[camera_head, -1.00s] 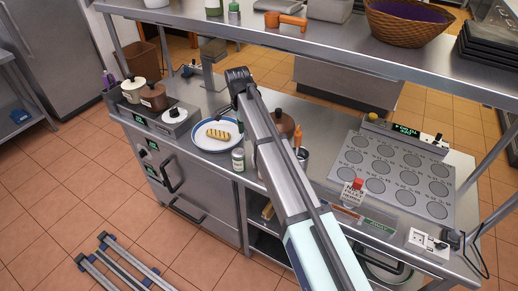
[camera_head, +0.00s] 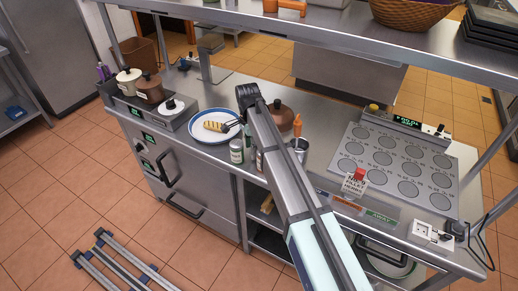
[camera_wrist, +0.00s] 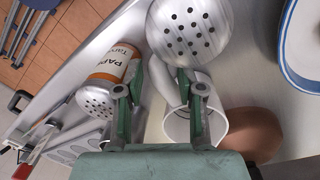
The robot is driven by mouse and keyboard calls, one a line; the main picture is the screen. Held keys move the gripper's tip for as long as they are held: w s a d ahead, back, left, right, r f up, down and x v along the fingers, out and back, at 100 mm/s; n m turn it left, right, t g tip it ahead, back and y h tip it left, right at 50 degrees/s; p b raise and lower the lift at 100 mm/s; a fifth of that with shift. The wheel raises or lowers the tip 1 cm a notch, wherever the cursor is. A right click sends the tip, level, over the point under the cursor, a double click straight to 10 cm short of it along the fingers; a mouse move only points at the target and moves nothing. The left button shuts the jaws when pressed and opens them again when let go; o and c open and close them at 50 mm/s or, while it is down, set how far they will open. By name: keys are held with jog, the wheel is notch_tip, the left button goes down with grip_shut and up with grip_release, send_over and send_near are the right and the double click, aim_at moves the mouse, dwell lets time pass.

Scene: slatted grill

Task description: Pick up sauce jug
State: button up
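A pale, hollow vessel (camera_wrist: 218,128) with a curved, handle-like part shows in the wrist view; it looks like the sauce jug, but I cannot be sure. My gripper (camera_wrist: 162,92) is open, with its two green fingers apart. The right finger overlaps the vessel in the picture, and I cannot tell whether they touch. In the head view my arm hides most of this area and the gripper.
A shelf (camera_head: 330,43) crosses above.

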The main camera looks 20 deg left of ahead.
aim_at(252, 160)
jog(key=shift+s+d+f+b, duration=0.1)
jog(key=shift+f+b, duration=0.6)
jog(key=shift+f, duration=0.65)
jog(key=shift+s+f+b, duration=0.1)
jog(key=shift+f+b, duration=0.6)
jog(key=shift+f, duration=0.65)
jog(key=shift+r, duration=0.1)
grip_shut()
